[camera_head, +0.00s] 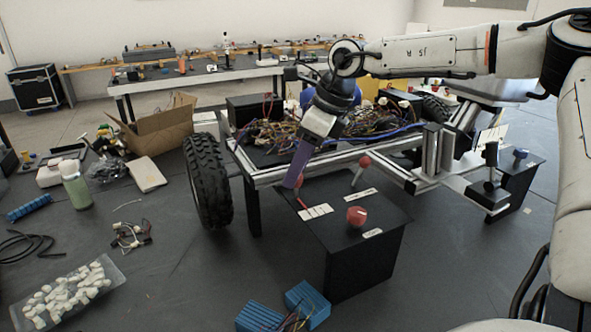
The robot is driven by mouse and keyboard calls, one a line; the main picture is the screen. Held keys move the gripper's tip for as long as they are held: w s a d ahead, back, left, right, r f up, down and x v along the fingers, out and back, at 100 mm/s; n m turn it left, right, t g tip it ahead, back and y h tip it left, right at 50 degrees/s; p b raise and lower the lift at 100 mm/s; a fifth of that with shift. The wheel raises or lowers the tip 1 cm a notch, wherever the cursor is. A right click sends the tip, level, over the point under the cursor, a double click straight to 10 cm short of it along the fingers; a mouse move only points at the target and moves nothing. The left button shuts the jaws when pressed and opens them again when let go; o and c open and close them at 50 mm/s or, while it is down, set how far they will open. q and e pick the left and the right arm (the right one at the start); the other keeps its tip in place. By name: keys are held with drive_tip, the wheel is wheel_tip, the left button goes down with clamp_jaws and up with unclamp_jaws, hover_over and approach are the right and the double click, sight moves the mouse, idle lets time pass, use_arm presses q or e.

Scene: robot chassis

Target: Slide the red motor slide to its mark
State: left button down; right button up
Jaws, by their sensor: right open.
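My right gripper (292,184) reaches in from the upper right, pointing down with its purple fingers at the left rear part of a black control box (367,262). A thin red piece (302,203), which looks like the red motor slide, shows just below and beside the fingertips. The gripper partly hides it, and I cannot tell whether they touch. A white label with dark marks (316,212) lies next to it on the box top. The gripper is open. My left gripper is not in view.
A red-topped lever (362,162) and a red knob (356,216) stand on the same box, right of the gripper. The wired metal chassis (270,174) is behind, with a black tire (208,181) at left. Blue blocks (307,303) lie in front.

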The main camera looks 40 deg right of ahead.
drive_tip(key=shift+w+a+f, duration=0.1)
drive_tip(key=shift+w+f, duration=0.15)
drive_tip(key=shift+f, duration=0.25)
clamp_jaws()
drive_tip(key=shift+s+d, duration=0.25)
drive_tip(key=shift+d, duration=0.55)
unclamp_jaws()
drive_tip(key=shift+a, duration=0.1)
drive_tip(key=shift+r, duration=0.1)
drive_tip(key=v, duration=1)
drive_tip(key=shift+b, duration=0.35)
